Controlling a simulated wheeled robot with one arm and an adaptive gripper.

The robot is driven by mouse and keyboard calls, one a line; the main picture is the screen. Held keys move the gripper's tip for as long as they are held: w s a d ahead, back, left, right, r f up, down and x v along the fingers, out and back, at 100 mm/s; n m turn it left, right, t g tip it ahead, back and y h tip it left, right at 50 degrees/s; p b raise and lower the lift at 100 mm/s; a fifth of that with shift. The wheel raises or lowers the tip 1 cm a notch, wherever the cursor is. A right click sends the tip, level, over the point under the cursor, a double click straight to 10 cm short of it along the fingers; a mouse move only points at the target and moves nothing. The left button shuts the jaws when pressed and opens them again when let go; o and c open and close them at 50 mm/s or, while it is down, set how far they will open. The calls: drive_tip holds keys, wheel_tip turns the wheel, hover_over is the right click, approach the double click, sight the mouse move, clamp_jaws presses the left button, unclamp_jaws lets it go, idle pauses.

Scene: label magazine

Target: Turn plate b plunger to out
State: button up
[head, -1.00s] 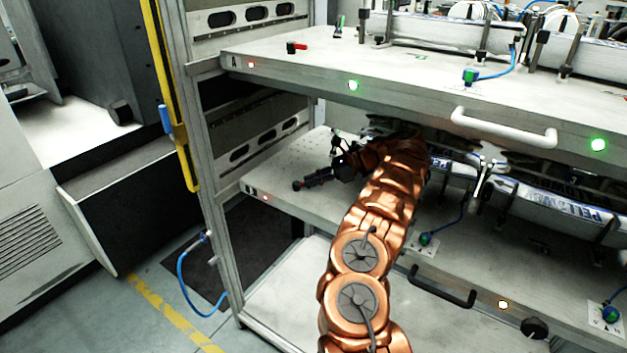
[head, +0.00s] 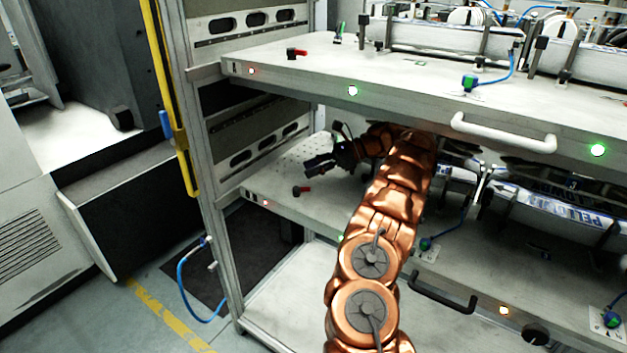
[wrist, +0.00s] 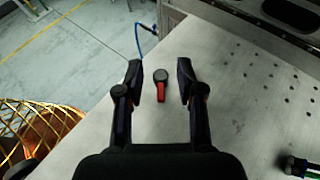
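Plate B's plunger, a black knob with a red handle (head: 301,190), sits near the front left corner of the lower plate (head: 290,208). In the head view its red handle points right. In the wrist view the red handle (wrist: 161,92) points down the picture, toward my gripper's palm, with the black knob at its far end. My gripper (head: 308,168) is open and empty, above the plunger and apart from it in the head view. In the wrist view the open fingers (wrist: 160,82) stand to either side of the plunger, with gaps on both sides.
The upper plate (head: 400,75) hangs close above my arm and carries a similar red-handled plunger (head: 297,53). A rack post (head: 215,200) stands left of the lower plate. Label magazines (head: 555,215) fill the right side. The plate around the plunger is clear.

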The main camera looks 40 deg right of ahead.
drive_tip(key=shift+r, duration=1.9)
